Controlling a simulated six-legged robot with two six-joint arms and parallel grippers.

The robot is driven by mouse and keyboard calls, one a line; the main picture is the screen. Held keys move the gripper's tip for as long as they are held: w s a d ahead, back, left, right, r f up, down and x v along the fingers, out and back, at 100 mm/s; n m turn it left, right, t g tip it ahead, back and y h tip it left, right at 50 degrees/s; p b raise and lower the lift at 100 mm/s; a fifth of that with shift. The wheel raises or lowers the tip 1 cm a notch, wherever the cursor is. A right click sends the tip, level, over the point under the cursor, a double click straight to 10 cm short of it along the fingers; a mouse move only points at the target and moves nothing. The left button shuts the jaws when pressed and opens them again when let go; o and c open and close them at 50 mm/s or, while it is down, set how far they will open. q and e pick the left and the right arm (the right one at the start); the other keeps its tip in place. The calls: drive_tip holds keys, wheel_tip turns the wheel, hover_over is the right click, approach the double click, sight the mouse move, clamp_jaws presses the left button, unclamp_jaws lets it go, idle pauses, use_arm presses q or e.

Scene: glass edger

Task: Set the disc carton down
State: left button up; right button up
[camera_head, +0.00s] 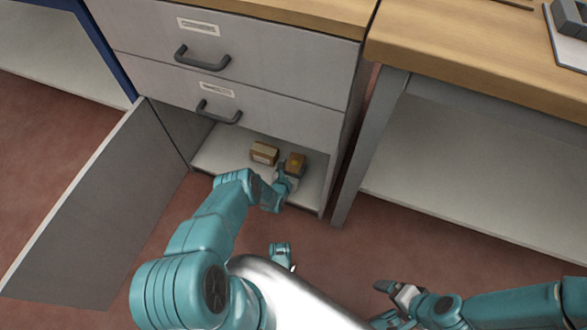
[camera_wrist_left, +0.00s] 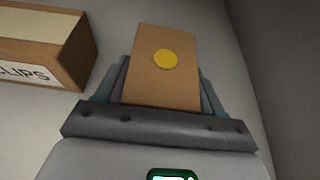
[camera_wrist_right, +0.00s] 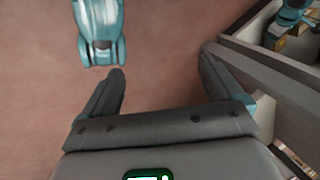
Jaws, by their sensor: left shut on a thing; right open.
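The disc carton (camera_wrist_left: 161,85) is a small brown box with a yellow round mark on top. My left gripper (camera_wrist_left: 163,100) is shut on it, one finger along each side. In the head view the carton (camera_head: 296,162) is inside the open lower cupboard (camera_head: 222,152), at the right of its floor, with my left gripper (camera_head: 288,178) at its near side. I cannot tell whether its underside touches the cupboard floor. My right gripper (camera_wrist_right: 163,88) is open and empty, outside the cupboard above the red floor; it also shows in the head view (camera_head: 394,290).
A second carton (camera_head: 264,153), labelled "CLIPS" in the left wrist view (camera_wrist_left: 40,50), stands to the left with a gap. The cupboard's right wall (camera_wrist_left: 270,70) is close on the right. The cupboard door (camera_head: 105,205) hangs open at left. Two drawers (camera_head: 235,60) are above.

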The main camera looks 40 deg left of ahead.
use_arm(q)
drive_tip(key=o, duration=1.1)
drive_tip(key=shift+f, duration=0.1)
drive_tip(key=shift+r+p, duration=0.3)
drive_tip(key=shift+p, duration=0.1)
drive_tip(key=p+v, duration=0.5)
drive_tip(key=v, duration=0.6)
drive_tip(key=shift+s+p, duration=0.1)
drive_tip(key=shift+p, duration=0.3)
drive_tip(key=shift+s+d, duration=0.1)
drive_tip(key=shift+s, duration=0.25)
use_arm(e)
wheel_tip(320, 180, up, 6)
drive_tip(key=s+a, duration=0.1)
drive_tip(key=shift+s+n+g, duration=0.15)
drive_tip(key=shift+n+g, duration=0.15)
drive_tip(key=shift+a, duration=0.1)
